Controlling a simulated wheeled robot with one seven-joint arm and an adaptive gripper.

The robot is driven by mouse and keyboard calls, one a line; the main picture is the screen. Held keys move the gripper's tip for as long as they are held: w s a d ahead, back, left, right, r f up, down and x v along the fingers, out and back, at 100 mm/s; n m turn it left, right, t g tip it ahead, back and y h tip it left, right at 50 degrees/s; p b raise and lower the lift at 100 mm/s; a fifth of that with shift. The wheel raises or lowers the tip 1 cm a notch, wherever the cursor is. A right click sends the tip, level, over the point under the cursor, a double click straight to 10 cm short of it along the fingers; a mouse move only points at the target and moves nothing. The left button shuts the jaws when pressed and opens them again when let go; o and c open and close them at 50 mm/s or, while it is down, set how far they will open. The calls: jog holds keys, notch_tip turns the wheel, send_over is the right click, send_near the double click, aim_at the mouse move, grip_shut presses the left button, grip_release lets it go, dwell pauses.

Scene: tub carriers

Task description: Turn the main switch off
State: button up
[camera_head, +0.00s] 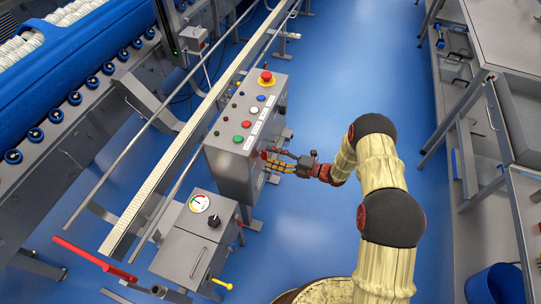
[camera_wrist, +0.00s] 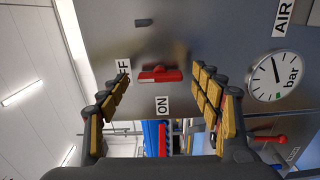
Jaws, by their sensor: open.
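The red main switch (camera_wrist: 160,75) shows in the wrist view on the grey face of a control box (camera_head: 231,168). Its handle lies across the picture. An OFF label (camera_wrist: 124,69), partly hidden by a finger, is at its left, and an ON label (camera_wrist: 163,105) is just below it. My gripper (camera_head: 278,162) is at the right-hand side of the box in the head view. In the wrist view my gripper (camera_wrist: 161,80) is open, one finger on each side of the switch, with gaps to the handle. Contact with the panel cannot be told.
The box top carries a red emergency button (camera_head: 266,77) and several coloured buttons. A pressure gauge (camera_wrist: 278,76) and a red-handled valve (camera_wrist: 281,139) are at the right in the wrist view. A smaller cabinet (camera_head: 193,251) stands nearby. Blue floor (camera_head: 325,60) is open behind the arm.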

jog(key=v, duration=1.1)
jog(key=shift+d+r, duration=0.1)
jog(key=shift+d, duration=0.05)
